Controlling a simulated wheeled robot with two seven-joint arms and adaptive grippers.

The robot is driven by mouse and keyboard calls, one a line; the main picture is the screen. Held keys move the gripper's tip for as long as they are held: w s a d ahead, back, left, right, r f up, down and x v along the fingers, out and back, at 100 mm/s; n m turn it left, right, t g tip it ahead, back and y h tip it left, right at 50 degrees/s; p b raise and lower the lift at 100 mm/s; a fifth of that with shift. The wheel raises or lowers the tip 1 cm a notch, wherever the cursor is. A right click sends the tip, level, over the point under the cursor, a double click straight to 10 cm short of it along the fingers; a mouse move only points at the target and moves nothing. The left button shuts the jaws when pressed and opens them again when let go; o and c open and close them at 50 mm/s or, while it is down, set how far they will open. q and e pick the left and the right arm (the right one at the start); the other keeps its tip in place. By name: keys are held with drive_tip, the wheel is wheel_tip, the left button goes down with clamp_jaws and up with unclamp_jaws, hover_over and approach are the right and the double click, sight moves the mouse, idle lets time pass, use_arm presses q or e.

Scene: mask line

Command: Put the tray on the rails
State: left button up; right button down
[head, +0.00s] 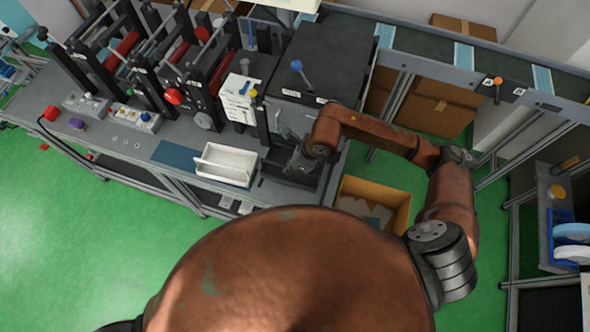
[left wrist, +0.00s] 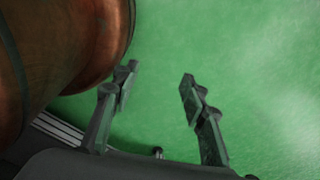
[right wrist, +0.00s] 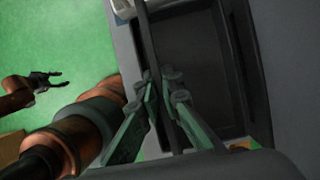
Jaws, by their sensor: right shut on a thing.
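A dark tray (right wrist: 207,75) with a sunken floor and raised rims fills the middle of the right wrist view. In the head view it sits at the bench's right end, partly hidden by my right gripper (head: 300,160). In the right wrist view my right gripper (right wrist: 165,85) is shut on a thin dark bar along the tray's left side; whether this is rim or handle is unclear. My left gripper (left wrist: 158,85) is open and empty above the green floor. It also shows small in the right wrist view (right wrist: 50,78). I cannot clearly make out the rails.
A white handled bin (head: 225,163) stands on the bench left of my right gripper. A black machine box (head: 325,60) rises behind it, with roller machinery (head: 135,60) further left. A yellow-brown carton (head: 372,204) stands below right. A conveyor (head: 430,48) runs along the back.

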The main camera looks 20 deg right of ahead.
sight(294, 174)
drive_tip(key=shift+w+d+f, duration=0.4)
drive_tip(key=shift+w+f, duration=0.25)
drive_tip(key=shift+f, duration=0.1)
drive_tip(key=shift+s+d+f, duration=0.35)
drive_tip(key=shift+d+f, duration=0.1)
drive_tip(key=shift+d, duration=0.15)
drive_tip(key=f, duration=0.3)
drive_tip(key=shift+w+f+p, duration=0.25)
drive_tip(key=shift+w+p, duration=0.05)
drive_tip(key=shift+p, duration=0.05)
drive_tip(key=shift+s, duration=0.2)
drive_tip(key=shift+f, duration=0.1)
drive_tip(key=c, duration=2.4)
unclamp_jaws()
drive_tip(key=shift+w, duration=0.1)
drive_tip(key=shift+o, duration=1.4)
use_arm(q)
drive_tip(key=w, duration=0.2)
drive_tip(key=w+r, duration=0.1)
drive_tip(key=w, duration=0.1)
drive_tip(key=shift+w, duration=0.1)
